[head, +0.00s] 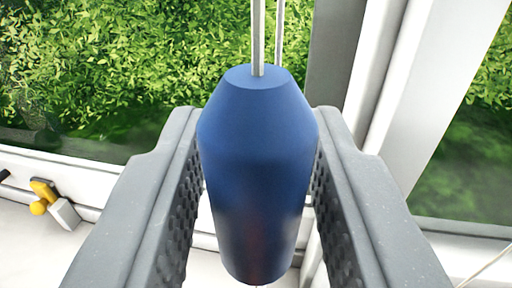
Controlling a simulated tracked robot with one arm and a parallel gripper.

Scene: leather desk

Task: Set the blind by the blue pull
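The blue pull (257,165) hangs upright in the middle of the head view, a smooth cylinder with a sloped shoulder and a flat top. A pale cord (258,35) runs up from its top. My gripper (257,125) has one grey finger on each side of the pull, and the finger pads meet its sides at the wide upper part. The gripper looks shut on the pull. Light gaps show beside its narrower lower part. The blind itself is out of view.
A second thin cord or rod (279,30) hangs just behind the first. A white window frame (405,85) stands at the right, with green leaves outside the glass. A yellow and white object (50,200) is at the lower left near the sill.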

